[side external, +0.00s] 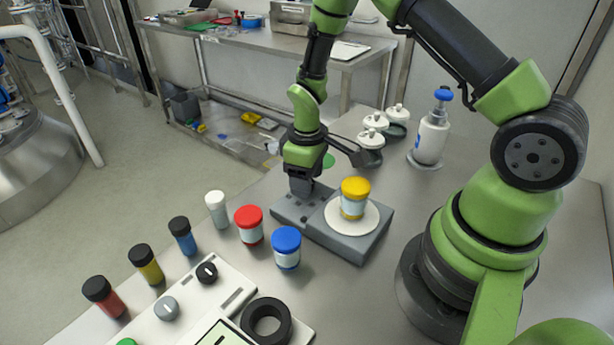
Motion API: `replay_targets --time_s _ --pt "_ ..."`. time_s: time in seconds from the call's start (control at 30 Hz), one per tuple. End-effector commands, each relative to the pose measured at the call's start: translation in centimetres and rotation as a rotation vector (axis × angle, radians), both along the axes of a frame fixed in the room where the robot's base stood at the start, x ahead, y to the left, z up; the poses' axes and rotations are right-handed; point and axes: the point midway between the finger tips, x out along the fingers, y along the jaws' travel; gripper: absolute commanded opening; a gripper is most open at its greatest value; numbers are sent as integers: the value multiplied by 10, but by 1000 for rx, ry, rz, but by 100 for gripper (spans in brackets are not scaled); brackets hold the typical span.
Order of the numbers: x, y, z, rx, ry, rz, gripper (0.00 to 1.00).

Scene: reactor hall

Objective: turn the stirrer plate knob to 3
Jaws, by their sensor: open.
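A grey flat device with a round white top plate, which looks like the stirrer plate (345,247), stands on the steel bench in the side external view. A jar with a yellow lid (354,197) stands upright on its round plate. My gripper (299,192) points down over the left end of this device, close to its top face. Its jaws are open, with nothing seen between them. The knob cannot be made out; my gripper covers part of that end. Any scale marks are too small to read.
Jars with red (249,224) and blue (286,247) lids and a white-capped vial (217,209) stand near the device. A white panel (237,285) with a black knob and a grey knob lies in front.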

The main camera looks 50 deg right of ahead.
Motion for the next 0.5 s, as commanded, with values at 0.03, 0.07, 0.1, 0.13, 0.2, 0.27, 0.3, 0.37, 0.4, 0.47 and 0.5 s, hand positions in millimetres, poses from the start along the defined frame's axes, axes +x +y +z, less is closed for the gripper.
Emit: replay_targets --time_s 0.03,0.07,0.1,0.13,0.2,0.27,0.3,0.37,0.4,0.47,0.5 --pt "0 0 -1 0 0 0 56" --pt "0 0 -2 0 0 0 56" --pt "0 0 -2 0 -1 0 56" --pt "0 0 -2 0 -1 0 56" --pt "0 0 -2 0 -1 0 56" --pt "0 0 -2 0 -1 0 56" --pt "0 0 -2 0 -1 0 50" --pt "0 0 -2 0 -1 0 36" --pt "0 0 -2 0 -1 0 26" --pt "0 0 -2 0 -1 0 13" --pt "0 0 -2 0 -1 0 7"
